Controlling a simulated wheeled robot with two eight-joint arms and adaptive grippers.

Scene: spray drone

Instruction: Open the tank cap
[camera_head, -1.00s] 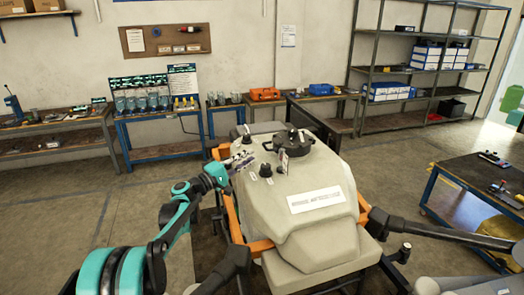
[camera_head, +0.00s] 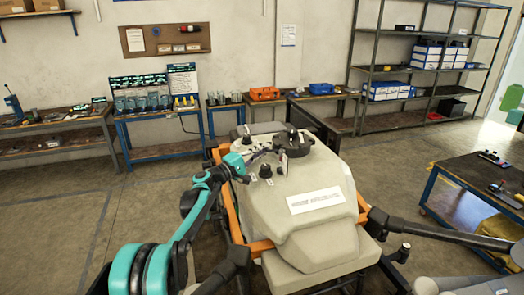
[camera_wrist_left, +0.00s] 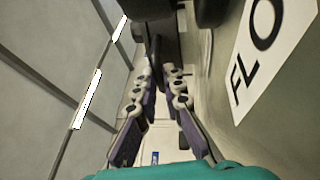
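The beige spray tank (camera_head: 320,232) stands in the middle of the head view. The large black tank cap (camera_head: 318,150) sits on its top at the back. My left gripper (camera_head: 270,153) reaches in from the left over the tank top, close to the cap's left side and partly in front of it. My right gripper is not in view.
A smaller black knob (camera_head: 265,171) stands on the tank near my left gripper. Orange frame bars (camera_head: 232,217) and black drone arms surround the tank. A blue-legged cart (camera_head: 470,178) is at right. Benches and shelves line the back wall.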

